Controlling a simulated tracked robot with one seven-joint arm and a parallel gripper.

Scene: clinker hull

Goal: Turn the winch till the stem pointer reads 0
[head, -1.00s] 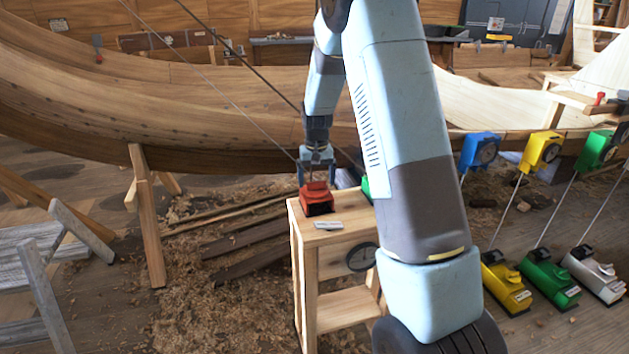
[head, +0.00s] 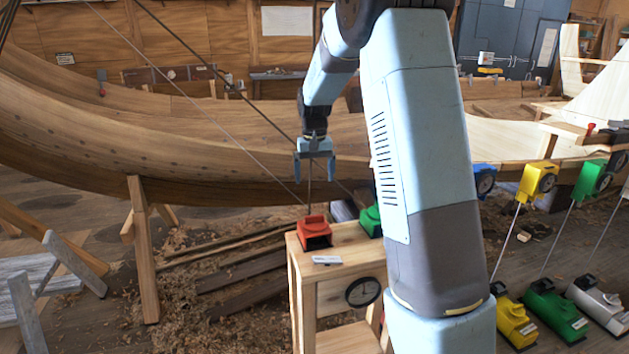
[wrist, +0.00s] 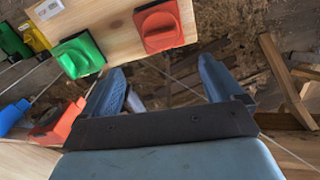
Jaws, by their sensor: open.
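A red winch (head: 315,232) with a raised grip sits on top of a wooden stand (head: 349,240). It also shows in the wrist view (wrist: 160,27). A green winch (head: 371,221) stands beside it, partly hidden by my arm, and shows fully in the wrist view (wrist: 80,55). My gripper (head: 315,178) is open and empty, above the red winch and apart from it. Both fingers are spread in the wrist view (wrist: 163,90). A round dark dial (head: 362,292) is on the stand's front; its reading is too small to tell. I cannot tell which pointer is the stem pointer.
A white label (head: 327,260) lies on the stand in front of the red winch. Yellow (head: 512,320), green (head: 553,310) and white units stand on the floor at right, with rods up to dial boxes. The planked hull (head: 200,130) lies behind; a thin line slants down near my gripper.

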